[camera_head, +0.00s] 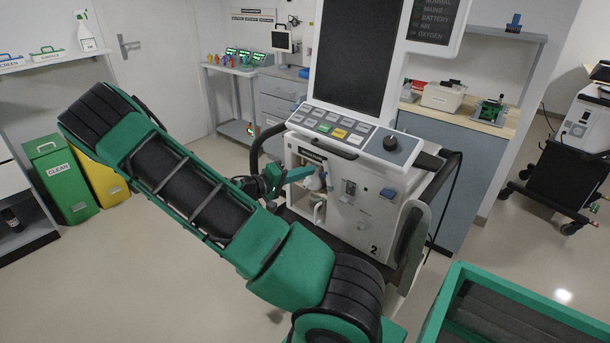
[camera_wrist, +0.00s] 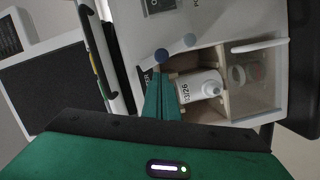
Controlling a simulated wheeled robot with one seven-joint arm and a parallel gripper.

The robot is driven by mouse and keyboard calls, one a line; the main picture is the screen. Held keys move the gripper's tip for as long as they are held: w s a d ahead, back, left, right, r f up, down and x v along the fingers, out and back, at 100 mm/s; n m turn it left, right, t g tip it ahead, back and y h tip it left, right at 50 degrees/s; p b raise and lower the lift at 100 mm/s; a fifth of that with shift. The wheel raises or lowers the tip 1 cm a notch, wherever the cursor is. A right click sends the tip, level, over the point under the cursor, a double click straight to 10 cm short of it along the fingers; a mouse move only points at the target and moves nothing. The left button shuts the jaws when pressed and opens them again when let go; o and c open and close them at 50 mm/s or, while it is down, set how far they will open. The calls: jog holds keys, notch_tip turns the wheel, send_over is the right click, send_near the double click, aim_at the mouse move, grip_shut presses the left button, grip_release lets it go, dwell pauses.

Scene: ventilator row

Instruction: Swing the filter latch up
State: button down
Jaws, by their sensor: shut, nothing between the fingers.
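The ventilator's front panel (camera_head: 365,225) has an open-fronted bay (camera_wrist: 225,110) on its left side. A white filter bottle (camera_wrist: 200,85) with a date label sits inside the bay; it also shows partly in the head view (camera_head: 314,183). My gripper (camera_head: 309,172) has its green fingers shut and empty in front of the bay's upper part. I cannot make out for sure which part is the latch.
A white handle bar (camera_wrist: 260,45) stands out at the bay's far end. Above the panel are the keypad (camera_head: 328,127) and dark screen (camera_head: 355,55). A green-rimmed tray (camera_head: 530,292) is at lower right. Open floor (camera_head: 150,270) lies at left.

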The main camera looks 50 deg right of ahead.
jog(key=w+v, duration=0.2)
jog(key=v, duration=0.8)
jog(key=shift+w+d+r, duration=0.2)
jog(key=shift+w+r, duration=0.05)
jog(key=shift+r, duration=0.1)
jog(key=s+a+m+y, duration=0.2)
jog(key=s+a+y, duration=0.1)
jog(key=s+y, duration=0.8)
jog(key=s+a+r+n+t+y, duration=0.1)
jog(key=s+a+r+t+y, duration=0.1)
jog(key=s+a, duration=0.3)
jog(key=s+a+r+n+t+y, duration=0.2)
jog(key=s+a+r, duration=0.3)
jog(key=a, duration=0.3)
jog(key=shift+s+r+t+y, duration=0.3)
jog(key=shift+s+t+y, duration=0.2)
jog(key=shift+s+y, duration=0.25)
